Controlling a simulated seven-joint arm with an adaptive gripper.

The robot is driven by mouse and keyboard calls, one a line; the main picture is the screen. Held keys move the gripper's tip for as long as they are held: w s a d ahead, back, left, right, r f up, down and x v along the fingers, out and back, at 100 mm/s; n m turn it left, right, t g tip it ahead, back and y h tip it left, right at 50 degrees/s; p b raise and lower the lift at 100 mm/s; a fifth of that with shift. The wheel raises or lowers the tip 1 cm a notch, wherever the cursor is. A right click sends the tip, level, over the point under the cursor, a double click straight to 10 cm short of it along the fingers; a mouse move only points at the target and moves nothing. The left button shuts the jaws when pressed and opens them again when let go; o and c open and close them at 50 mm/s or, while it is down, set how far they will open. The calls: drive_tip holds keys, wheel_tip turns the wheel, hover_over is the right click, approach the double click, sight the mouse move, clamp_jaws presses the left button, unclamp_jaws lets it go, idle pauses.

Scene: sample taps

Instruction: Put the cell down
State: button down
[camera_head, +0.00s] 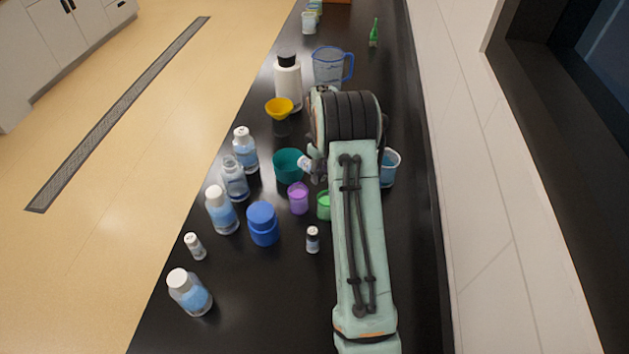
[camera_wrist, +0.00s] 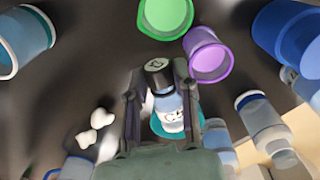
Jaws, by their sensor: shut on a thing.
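My gripper (camera_wrist: 162,95) is shut on a small clear bottle with a dark cap and a white label (camera_wrist: 168,108), apparently the cell; the label's letters are only partly readable. The bottle sits between the two fingers, cap toward the top of the wrist view. Behind its lower end is a teal bowl (camera_wrist: 207,125). In the head view my gripper (camera_head: 312,168) is mostly hidden by my arm, beside the teal bowl (camera_head: 288,168). A pale part shows at the bowl's right rim; I cannot tell if it is the bottle.
Several clear bottles line the left edge. A beaker (camera_head: 389,168) is right of my arm. White lumps (camera_wrist: 95,125) show in the wrist view. The front middle counter is clear.

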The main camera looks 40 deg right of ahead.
sight(303, 160)
drive_tip(key=s+a+r+m, duration=0.1)
drive_tip(key=s+a+r, duration=0.65)
drive_tip(key=r, duration=0.25)
drive_tip(key=w+d+f, duration=0.2)
drive_tip(key=w+f, duration=0.1)
drive_tip(key=w, duration=0.1)
drive_tip(key=w+d+f, duration=0.2)
drive_tip(key=w+f, duration=0.1)
drive_tip(key=w, duration=0.1)
drive_tip(key=w+d+f, duration=0.2)
drive_tip(key=w, duration=0.2)
drive_tip(key=shift+w+f, duration=0.2)
drive_tip(key=shift+f, duration=0.2)
drive_tip(key=shift+w+d+f, duration=0.15)
drive_tip(key=shift+w+f, duration=0.15)
drive_tip(key=shift+f, duration=1.65)
